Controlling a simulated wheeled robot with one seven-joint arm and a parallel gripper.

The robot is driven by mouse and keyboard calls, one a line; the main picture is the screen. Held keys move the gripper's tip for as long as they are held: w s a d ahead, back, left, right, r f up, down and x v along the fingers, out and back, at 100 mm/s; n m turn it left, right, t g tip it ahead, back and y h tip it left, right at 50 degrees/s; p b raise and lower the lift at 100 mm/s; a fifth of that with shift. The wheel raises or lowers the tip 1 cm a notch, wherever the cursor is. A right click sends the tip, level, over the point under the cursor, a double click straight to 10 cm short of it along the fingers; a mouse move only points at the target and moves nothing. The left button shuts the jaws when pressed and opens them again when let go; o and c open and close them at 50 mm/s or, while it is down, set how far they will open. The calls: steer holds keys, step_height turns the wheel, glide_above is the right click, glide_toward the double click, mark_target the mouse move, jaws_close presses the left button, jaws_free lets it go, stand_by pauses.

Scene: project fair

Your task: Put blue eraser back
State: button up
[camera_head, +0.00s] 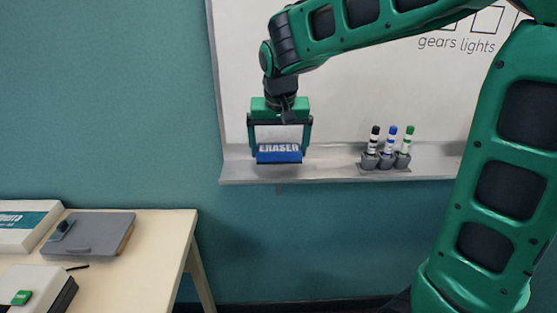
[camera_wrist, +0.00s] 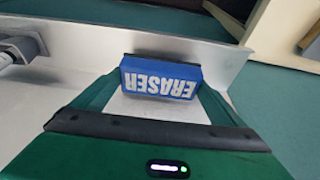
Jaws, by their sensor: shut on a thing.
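The blue eraser (camera_head: 279,154), with white ERASER lettering, is at the left end of the whiteboard's ledge (camera_head: 330,172). My gripper (camera_head: 280,150) points down from above with one finger at each end of the eraser and is shut on it. In the wrist view the eraser (camera_wrist: 160,80) sits between the fingers, with the ledge (camera_wrist: 215,50) behind it. I cannot tell whether its underside touches the ledge.
Three markers (camera_head: 389,142) stand in grey holders on the ledge to the right. The whiteboard (camera_head: 345,95) rises close behind my gripper. A pale table (camera_head: 165,235) with a grey laptop-like slab (camera_head: 90,233) and boxes stands at the lower left. The ledge between eraser and markers is clear.

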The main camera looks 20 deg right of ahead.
mark_target(279, 159)
steer(key=shift+f, duration=1.95)
steer(key=o, duration=0.7)
steer(key=v, duration=1.2)
steer(key=s+d+f+m+g, duration=0.2)
steer(key=s+d+f, duration=0.3)
steer(key=s+d, duration=0.8)
steer(key=shift+m+g+y, duration=0.4)
steer(key=shift+g+y, duration=0.2)
steer(key=s+d+f, duration=0.1)
steer(key=s+f, duration=0.1)
steer(key=s, duration=0.3)
steer(key=s+d+f, duration=0.2)
steer(key=s+f, duration=0.1)
steer(key=s, duration=0.2)
steer(key=s+d+f, duration=0.2)
steer(key=s+f, duration=0.1)
steer(key=s, duration=0.2)
steer(key=shift+s+d+f, duration=0.1)
steer(key=shift+d+f, duration=0.15)
